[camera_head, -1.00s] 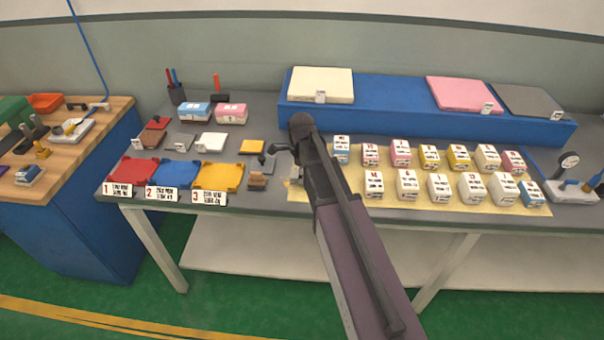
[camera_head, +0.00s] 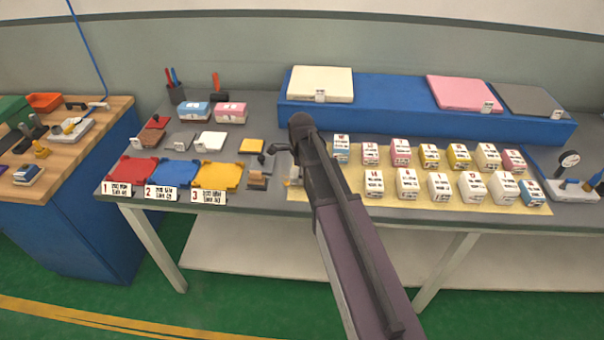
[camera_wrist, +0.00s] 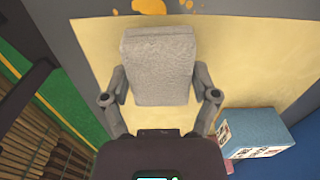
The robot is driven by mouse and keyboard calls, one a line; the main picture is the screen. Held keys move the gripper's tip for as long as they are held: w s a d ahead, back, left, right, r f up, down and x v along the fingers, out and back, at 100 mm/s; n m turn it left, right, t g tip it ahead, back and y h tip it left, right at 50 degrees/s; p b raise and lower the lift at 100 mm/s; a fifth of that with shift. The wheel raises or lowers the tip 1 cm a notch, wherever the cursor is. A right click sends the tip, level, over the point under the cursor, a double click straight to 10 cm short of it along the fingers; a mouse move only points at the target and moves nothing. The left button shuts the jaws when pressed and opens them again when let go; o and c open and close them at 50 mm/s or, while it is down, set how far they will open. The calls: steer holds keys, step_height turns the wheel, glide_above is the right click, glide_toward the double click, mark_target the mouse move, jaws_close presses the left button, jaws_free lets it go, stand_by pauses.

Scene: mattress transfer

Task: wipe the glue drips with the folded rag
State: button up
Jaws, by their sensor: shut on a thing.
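The folded rag (camera_wrist: 160,65) is a pale grey, thick, textured pad in the middle of the wrist view. My gripper (camera_wrist: 160,78) is shut on it, one finger at each side. Orange-yellow glue drips (camera_wrist: 150,6) lie just beyond the rag's far edge, at the top of the wrist view, partly cut off by the frame. The nearest of them is a small blob left of the largest. In the head view, my arm largely hides the gripper and rag, at the left end of the pale yellow sheet. I cannot tell whether the rag touches the surface.
A blue box (camera_wrist: 255,130) stands close on the right in the wrist view. Several small labelled boxes stand in rows on the yellow sheet (camera_head: 400,212). Red, blue and yellow trays (camera_head: 215,175) lie to the left. A long blue riser (camera_head: 400,110) runs behind.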

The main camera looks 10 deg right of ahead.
mark_target(279, 181)
steer(key=shift+f+b, duration=0.7)
steer(key=shift+f, duration=0.05)
stand_by(0.4)
steer(key=shift+w+a+r, duration=0.1)
steer(key=shift+w+a, duration=0.2)
steer(key=shift+a, duration=0.6)
steer(key=shift+w+a+r, duration=0.1)
steer(key=shift+w+a, duration=0.2)
steer(key=shift+a, duration=0.6)
steer(key=shift+a, duration=0.1)
steer(key=shift+w+a+f, duration=0.1)
steer(key=shift+w+a, duration=0.2)
steer(key=shift+a, duration=0.55)
steer(key=shift+w+a+f, duration=0.1)
steer(key=shift+w+a, duration=0.15)
steer(key=shift+a, duration=0.6)
